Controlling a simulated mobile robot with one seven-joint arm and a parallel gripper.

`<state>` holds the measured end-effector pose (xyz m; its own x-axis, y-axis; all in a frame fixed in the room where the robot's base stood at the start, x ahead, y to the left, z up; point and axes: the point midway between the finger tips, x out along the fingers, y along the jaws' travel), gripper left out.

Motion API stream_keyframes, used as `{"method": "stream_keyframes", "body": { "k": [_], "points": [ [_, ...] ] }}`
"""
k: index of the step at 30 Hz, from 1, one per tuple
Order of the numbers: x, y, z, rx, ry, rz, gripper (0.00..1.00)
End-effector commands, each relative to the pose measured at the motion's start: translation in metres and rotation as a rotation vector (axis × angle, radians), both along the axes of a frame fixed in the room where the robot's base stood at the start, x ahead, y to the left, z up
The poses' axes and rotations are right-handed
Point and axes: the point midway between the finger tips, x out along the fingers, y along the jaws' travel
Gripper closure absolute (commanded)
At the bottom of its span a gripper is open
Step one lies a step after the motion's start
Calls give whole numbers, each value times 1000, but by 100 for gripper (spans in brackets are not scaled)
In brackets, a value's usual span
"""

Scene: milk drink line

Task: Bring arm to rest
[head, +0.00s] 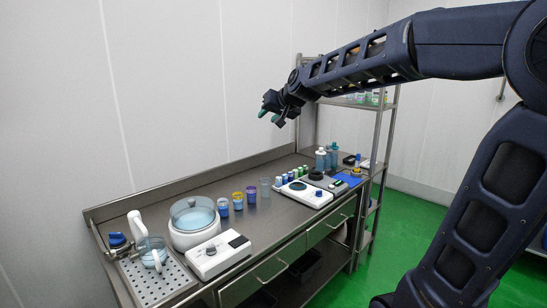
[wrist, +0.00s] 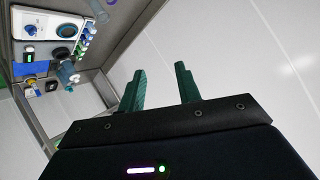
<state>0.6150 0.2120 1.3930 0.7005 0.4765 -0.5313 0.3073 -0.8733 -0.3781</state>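My gripper (head: 273,112) is held in the air above the back of the steel counter (head: 150,202), in front of the white wall. In the wrist view its two green fingers (wrist: 160,88) stand apart with nothing between them. My dark arm reaches in from the right side of the head view, with the forearm running left and slightly down to the gripper. The gripper touches nothing that I can see.
A steel shelf rack (head: 376,150) stands behind my arm. The green floor (head: 405,205) at right is clear.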

Motion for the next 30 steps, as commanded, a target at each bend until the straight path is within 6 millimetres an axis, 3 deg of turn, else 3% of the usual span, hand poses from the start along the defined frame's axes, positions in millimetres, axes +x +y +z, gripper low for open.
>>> {"method": "stream_keyframes", "body": {
  "k": [1,9,15,18,24,30],
  "points": [
    [-12,-25,-9,-40,17,-14,66],
    [-87,-147,-69,-245,171,-84,66],
    [-157,-226,-117,-367,313,-150,66],
    [-189,-256,-138,-411,379,-179,66],
    [-229,-287,-164,-459,465,-212,66],
    [-236,-292,-169,-469,484,-219,66]
  ]
}}
